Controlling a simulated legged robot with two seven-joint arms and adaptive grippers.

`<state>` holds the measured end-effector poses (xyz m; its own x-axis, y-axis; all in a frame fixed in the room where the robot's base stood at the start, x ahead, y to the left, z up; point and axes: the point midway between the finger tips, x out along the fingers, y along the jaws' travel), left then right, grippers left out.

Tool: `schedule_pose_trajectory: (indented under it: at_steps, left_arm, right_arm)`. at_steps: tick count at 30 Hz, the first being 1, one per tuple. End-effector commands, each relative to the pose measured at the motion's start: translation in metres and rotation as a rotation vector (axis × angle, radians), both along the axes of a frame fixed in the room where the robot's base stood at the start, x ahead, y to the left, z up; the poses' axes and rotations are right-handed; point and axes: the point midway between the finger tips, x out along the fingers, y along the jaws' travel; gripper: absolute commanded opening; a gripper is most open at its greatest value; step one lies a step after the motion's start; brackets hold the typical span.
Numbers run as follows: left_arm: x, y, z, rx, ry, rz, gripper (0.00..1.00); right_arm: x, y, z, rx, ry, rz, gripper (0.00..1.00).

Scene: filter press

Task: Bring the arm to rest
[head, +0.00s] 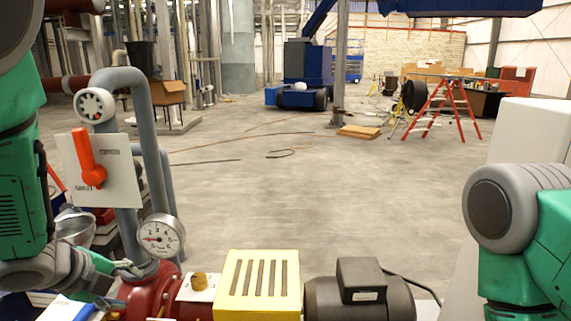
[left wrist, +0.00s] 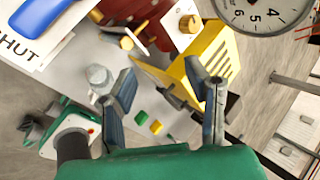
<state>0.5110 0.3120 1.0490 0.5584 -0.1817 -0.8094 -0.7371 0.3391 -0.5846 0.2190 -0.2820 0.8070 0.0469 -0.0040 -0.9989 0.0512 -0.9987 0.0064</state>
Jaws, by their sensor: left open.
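In the left wrist view the two dark fingers of this gripper (left wrist: 168,88) stand well apart. Nothing is held between them; the yellow slotted guard (left wrist: 215,62) and the bench top show behind the gap. My right arm (head: 520,215) shows at the right edge of the head view, but its gripper is out of the picture.
A pressure gauge (head: 161,236) and an orange lever (head: 87,158) on a white plate stand close to the left gripper. A dark motor (head: 358,290) sits right of the guard. A blue handle (left wrist: 42,14) shows in the wrist view. Open floor (head: 320,190) lies beyond.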

Motion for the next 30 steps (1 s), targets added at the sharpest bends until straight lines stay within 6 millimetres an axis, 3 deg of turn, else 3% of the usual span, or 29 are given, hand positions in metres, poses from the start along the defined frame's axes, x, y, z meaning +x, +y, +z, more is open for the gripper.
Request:
schedule_pose_trajectory:
  at_steps: [1,6,12,15,18,21,30]
  left_arm:
    - [-0.017,-0.006,-0.047,-0.084,0.065,0.116,0.43]
    - [-0.079,-0.020,-0.162,-0.327,0.258,0.588,0.43]
    - [-0.178,-0.029,-0.272,-0.481,0.456,1.195,0.43]
    - [-0.226,-0.031,-0.308,-0.501,0.513,1.466,0.43]
    - [-0.264,-0.032,-0.328,-0.497,0.539,1.668,0.43]
    - [-0.286,-0.032,-0.337,-0.488,0.547,1.791,0.43]
    - [-0.294,-0.032,-0.340,-0.484,0.547,1.836,0.43]
  right_arm:
    - [0.000,0.000,-0.015,0.000,0.000,0.000,0.40]
    - [0.000,0.000,-0.043,0.000,0.000,0.000,0.40]
    - [-0.001,0.000,-0.074,0.000,0.000,0.000,0.40]
    - [-0.001,0.000,-0.086,0.000,0.000,0.000,0.40]
    - [-0.001,0.000,-0.094,0.000,0.000,0.000,0.40]
    - [-0.001,0.000,-0.098,0.000,0.000,0.000,0.40]
    - [-0.001,0.000,-0.099,0.000,0.000,0.000,0.40]
